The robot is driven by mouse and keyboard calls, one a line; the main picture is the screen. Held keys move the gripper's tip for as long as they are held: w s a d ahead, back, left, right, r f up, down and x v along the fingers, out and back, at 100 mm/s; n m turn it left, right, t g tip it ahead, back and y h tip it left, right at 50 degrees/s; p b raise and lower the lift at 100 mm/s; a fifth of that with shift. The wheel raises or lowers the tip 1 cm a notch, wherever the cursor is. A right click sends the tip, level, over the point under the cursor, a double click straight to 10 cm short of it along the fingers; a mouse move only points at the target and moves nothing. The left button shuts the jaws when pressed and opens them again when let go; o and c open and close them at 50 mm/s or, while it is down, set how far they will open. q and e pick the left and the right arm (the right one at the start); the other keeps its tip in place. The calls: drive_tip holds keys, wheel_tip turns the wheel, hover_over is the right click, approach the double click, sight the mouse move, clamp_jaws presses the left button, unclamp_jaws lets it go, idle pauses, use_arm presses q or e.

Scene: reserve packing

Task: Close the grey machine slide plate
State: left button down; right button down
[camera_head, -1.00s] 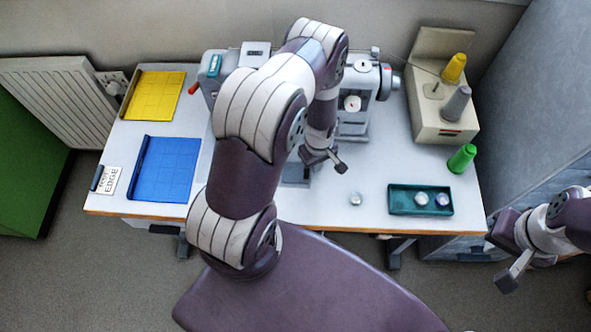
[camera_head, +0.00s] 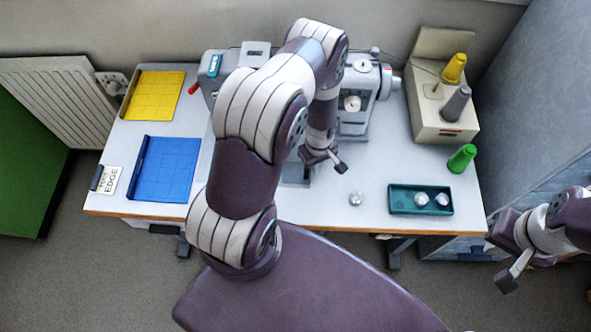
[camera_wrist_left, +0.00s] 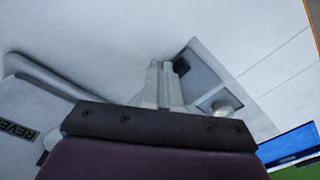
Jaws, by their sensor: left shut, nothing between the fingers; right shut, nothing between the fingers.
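The grey sewing machine (camera_head: 358,118) stands at the back middle of the table, largely hidden behind my left arm. A grey plate (camera_head: 296,173) shows in part beside that arm; in the left wrist view a grey plate (camera_wrist_left: 204,72) lies right of the fingertips, with a dark gap at its near-left corner and a round pale piece beside it. I cannot tell how far the slide plate is open. My left gripper (camera_head: 340,166) is shut and empty, low by the machine; its fingers (camera_wrist_left: 166,66) show together in the wrist view. My right gripper (camera_head: 507,282) is shut and empty, off the table's right side.
A silver bobbin (camera_head: 355,199) lies on the table, left of a green tray (camera_head: 402,211) with two bobbins. A green spool (camera_head: 462,158) and a beige thread stand (camera_head: 428,120) are at the right. Blue (camera_head: 165,170) and yellow (camera_head: 153,96) mats lie left.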

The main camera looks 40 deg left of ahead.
sight(289, 172)
use_arm(q)
drive_tip(key=shift+f+b, duration=1.1)
drive_tip(key=shift+f, duration=0.25)
drive_tip(key=shift+a, duration=0.1)
drive_tip(key=shift+s+a, duration=0.6)
drive_tip(key=shift+a, duration=0.25)
drive_tip(key=shift+s+a+p, duration=0.15)
drive_tip(key=shift+s+a, duration=0.45)
drive_tip(key=shift+a, duration=0.35)
drive_tip(key=shift+s+a+p, duration=0.2)
drive_tip(key=shift+s+a, duration=0.35)
drive_tip(key=shift+a, duration=0.45)
drive_tip(key=shift+s+a+p, duration=0.15)
drive_tip(key=shift+s+a, duration=0.45)
drive_tip(key=shift+a, duration=0.35)
drive_tip(key=shift+w+d, duration=0.3)
drive_tip(key=shift+d, duration=0.2)
drive_tip(key=shift+r, duration=0.15)
wheel_tip(289, 172, up, 7)
drive_tip(key=p, duration=0.6)
